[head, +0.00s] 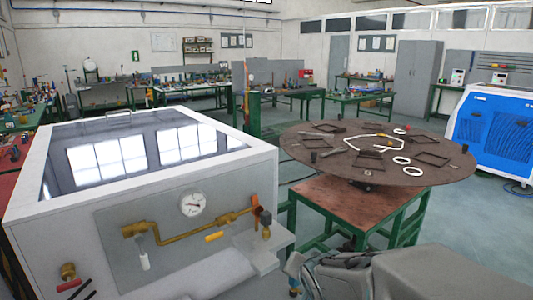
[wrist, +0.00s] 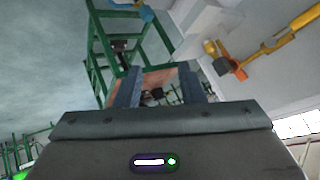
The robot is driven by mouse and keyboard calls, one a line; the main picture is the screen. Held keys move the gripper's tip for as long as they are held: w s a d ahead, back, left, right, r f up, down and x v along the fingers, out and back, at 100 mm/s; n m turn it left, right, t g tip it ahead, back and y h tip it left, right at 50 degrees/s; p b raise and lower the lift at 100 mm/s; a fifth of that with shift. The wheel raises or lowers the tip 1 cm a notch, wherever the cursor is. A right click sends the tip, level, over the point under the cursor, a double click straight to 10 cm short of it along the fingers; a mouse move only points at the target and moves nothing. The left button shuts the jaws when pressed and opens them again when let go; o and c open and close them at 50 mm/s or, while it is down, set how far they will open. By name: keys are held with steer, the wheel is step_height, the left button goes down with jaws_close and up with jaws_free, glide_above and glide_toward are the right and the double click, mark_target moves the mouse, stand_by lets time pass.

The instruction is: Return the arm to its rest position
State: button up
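My gripper (wrist: 158,88) shows in the wrist view with its two fingers apart and nothing held between them. Beyond the fingers, the wrist view shows green table legs, a reddish-brown surface and the floor, in a tilted view. In the head view my grey arm (head: 400,275) shows at the bottom right, low in front of the green table. The gripper's fingers cannot be made out there. The arm is right of the white generator box (head: 185,225), and the picture's lower edge cuts off part of it.
The box carries a gauge (head: 193,204), brass pipe (head: 185,236) and orange valve handle (head: 255,205). A round brown plate (head: 440,172) with frames and rings sits on a green table (head: 345,208). A blue machine (head: 492,130) stands right. Floor is clear at right (head: 485,225).

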steer(key=s+d+r+n+g+p, duration=0.1)
steer(key=s+d+r+n+g, duration=0.1)
steer(key=s, duration=0.6)
steer(key=s+d+r+n+g+p, duration=0.1)
steer(key=s+d+r+n+g, duration=0.1)
steer(key=s, duration=0.7)
steer(key=shift+d+r+n+g+h+p, duration=0.35)
steer(key=shift+d+n+g, duration=0.35)
steer(key=shift+d+g, duration=0.45)
